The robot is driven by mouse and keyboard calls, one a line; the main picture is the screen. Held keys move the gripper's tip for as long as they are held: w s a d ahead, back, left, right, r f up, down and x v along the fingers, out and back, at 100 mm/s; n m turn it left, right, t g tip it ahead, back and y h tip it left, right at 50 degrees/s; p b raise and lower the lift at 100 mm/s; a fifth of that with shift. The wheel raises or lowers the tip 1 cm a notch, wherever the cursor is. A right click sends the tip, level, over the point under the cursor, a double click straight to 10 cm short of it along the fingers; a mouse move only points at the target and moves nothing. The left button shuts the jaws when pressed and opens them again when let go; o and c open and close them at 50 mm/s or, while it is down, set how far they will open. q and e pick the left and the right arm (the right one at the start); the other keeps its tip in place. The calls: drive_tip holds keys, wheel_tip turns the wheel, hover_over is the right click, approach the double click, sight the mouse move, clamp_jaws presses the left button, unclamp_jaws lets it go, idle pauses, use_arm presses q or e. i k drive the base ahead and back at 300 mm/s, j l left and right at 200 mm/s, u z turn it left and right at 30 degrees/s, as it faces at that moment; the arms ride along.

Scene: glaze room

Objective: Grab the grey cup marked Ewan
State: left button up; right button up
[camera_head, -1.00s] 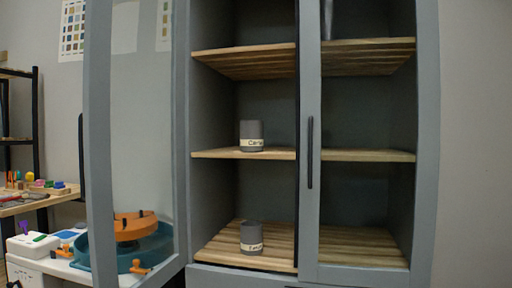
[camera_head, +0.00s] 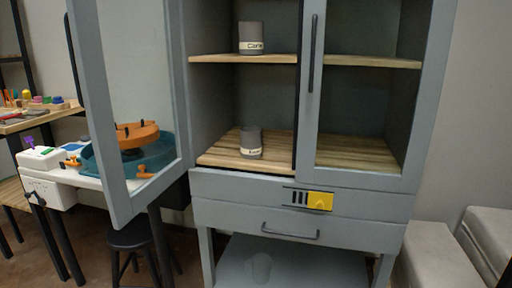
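Two grey cups with pale name labels stand in the left half of a grey cabinet. The lower cup (camera_head: 251,142) stands upright on the slatted bottom shelf (camera_head: 222,152); its label is small and blurred and seems to begin with E. The upper cup (camera_head: 251,37) stands upright on the shelf above (camera_head: 213,59); its label seems to begin with "Car". Neither of my grippers is in view.
The cabinet's left glass door (camera_head: 117,188) stands open towards me. The right door with its black handle (camera_head: 312,54) is shut. Below are a drawer (camera_head: 290,231) and a yellow panel (camera_head: 319,200). A black stool (camera_head: 130,236) and a pottery wheel (camera_head: 143,133) stand at left.

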sight(251, 137)
drive_tip(key=i+j, duration=0.1)
drive_tip(key=i, duration=0.35)
drive_tip(key=i+j+u, duration=0.1)
drive_tip(key=i, duration=0.35)
